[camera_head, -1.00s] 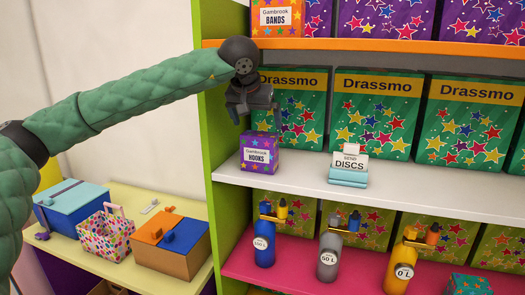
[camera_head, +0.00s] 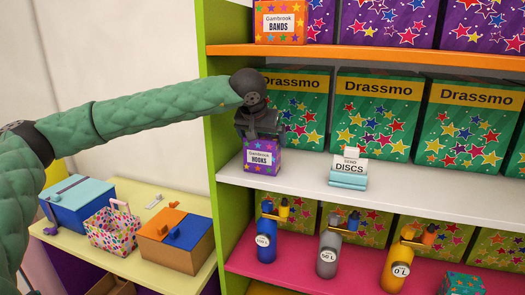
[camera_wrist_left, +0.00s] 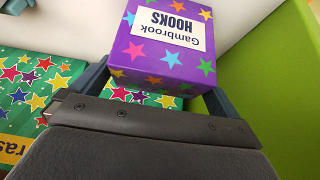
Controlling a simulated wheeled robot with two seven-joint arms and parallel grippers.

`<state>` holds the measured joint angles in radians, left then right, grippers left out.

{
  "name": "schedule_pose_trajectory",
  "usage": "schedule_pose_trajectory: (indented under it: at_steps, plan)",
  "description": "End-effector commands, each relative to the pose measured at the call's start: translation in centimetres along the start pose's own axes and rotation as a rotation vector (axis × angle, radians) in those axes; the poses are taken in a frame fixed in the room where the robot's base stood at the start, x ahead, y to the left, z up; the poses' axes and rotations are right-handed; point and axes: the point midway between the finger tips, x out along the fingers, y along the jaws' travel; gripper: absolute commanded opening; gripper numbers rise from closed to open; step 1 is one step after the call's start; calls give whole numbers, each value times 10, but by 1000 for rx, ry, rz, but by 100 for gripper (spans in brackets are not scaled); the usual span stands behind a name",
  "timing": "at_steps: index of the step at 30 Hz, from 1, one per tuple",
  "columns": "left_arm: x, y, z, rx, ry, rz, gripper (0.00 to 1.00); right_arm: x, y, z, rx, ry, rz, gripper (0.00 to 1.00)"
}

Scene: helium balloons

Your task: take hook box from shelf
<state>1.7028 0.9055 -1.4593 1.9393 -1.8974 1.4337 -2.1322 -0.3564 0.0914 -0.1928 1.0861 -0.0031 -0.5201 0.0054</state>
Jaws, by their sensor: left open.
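The hook box (camera_head: 262,158) is a small purple box with colored stars and a white "Gambrook HOOKS" label. It stands on the white middle shelf (camera_head: 300,180) near the left side panel. My left gripper (camera_head: 259,137) is right above it, pointing down, with its fingers at the box's top. In the left wrist view the hook box (camera_wrist_left: 165,35) lies ahead, between the two dark blue fingers of the open gripper (camera_wrist_left: 155,82). I cannot tell whether the fingers touch it. My right gripper is not in view.
Large green Drassmo boxes (camera_head: 373,120) fill the back. The orange shelf (camera_head: 380,55) is above, with a bands box (camera_head: 280,24). Gas bottles (camera_head: 328,255) stand below. The green side panel (camera_head: 222,130) is close left.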

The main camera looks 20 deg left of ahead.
Motion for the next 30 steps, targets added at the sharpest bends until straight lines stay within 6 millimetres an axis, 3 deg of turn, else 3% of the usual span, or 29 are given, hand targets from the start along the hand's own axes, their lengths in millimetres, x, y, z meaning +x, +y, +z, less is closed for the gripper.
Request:
schedule_pose_trajectory:
  at_steps: [10, 17, 18, 28, 30]
  plan:
    - [3, 0, 0, 0, 0, 0, 98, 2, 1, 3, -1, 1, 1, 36]
    - [3, 0, 0, 0, 0, 0, 53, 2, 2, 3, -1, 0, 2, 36]
    - [3, 0, 0, 0, 1, 0, 51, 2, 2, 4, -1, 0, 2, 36]
    - [1, 0, -1, 0, 2, 0, 51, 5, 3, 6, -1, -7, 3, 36]
    - [-1, 0, -3, 0, 3, 1, 51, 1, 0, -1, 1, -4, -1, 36]
